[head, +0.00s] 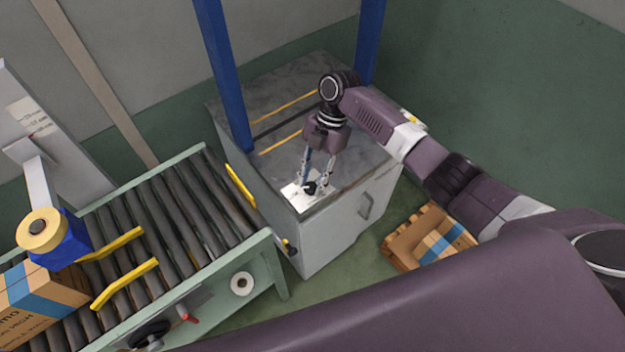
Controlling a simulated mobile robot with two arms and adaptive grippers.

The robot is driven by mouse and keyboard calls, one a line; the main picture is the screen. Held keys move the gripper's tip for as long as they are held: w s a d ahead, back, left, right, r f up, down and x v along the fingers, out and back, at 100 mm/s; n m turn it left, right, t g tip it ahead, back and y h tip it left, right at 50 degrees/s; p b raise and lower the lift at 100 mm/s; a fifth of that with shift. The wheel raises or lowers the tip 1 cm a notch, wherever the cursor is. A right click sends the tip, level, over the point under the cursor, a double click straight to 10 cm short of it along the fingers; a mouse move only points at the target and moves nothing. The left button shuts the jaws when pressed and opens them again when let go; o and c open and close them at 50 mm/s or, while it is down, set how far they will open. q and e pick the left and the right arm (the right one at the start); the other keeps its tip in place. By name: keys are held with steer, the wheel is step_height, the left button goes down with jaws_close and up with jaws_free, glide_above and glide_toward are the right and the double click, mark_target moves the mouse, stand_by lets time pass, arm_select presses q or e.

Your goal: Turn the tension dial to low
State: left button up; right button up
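The tension dial (310,188) is a small black knob on a white plate (291,190) at the front corner of a grey cabinet top. My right gripper (314,185) points down at it, with its two fingers parted and the knob between their tips. I cannot tell whether the fingertips touch the knob. The marks on the plate are too small to read, and the gripper partly covers them. My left gripper is not in view.
The grey cabinet (328,237) has blue posts (222,75) rising from it. A roller conveyor (180,215) with yellow guides and a taped box (40,300) is at left. Another box (428,238) lies on a small pallet on the floor, right of the cabinet.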

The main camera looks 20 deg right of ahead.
steer(key=o, duration=0.4)
steer(key=shift+c, duration=0.2)
steer(key=v, duration=1.2)
